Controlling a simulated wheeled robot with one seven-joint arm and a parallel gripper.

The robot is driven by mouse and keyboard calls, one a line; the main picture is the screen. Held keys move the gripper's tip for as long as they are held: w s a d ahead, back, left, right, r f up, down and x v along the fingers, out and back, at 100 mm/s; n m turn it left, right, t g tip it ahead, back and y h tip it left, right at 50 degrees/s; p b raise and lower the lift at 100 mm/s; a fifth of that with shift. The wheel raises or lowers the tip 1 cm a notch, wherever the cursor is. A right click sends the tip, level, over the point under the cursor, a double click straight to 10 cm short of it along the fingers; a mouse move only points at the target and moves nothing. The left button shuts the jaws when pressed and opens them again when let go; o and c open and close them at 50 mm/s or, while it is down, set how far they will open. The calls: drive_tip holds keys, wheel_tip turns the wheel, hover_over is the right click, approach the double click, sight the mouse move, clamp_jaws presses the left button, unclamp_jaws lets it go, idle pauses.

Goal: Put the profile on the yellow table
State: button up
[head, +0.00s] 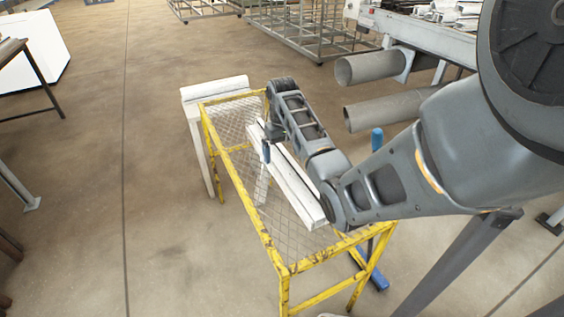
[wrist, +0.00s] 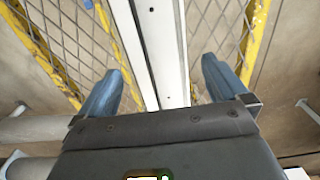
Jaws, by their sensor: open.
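The profile (head: 293,185) is a long white bar with small dark holes. It lies lengthwise on the mesh top of the yellow table (head: 243,208), and appears to rest on it. My gripper (head: 268,151) is over the table at the profile's far part, with a blue finger showing beside it. In the wrist view, my gripper's blue fingers are apart, and the profile (wrist: 160,45) runs between them with gaps on both sides. My arm hides part of the profile and the table's right side in the head view.
A white beam on legs (head: 215,88) stands at the table's far end. Large grey pipes (head: 385,107) stick out from a rack at the right. A blue upright part (head: 377,140) stands right of the table. The floor left of the table is clear.

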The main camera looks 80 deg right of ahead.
sight(282, 163)
wheel_tip(282, 163, up, 7)
idle(0.3)
drive_tip(key=shift+a, duration=0.1)
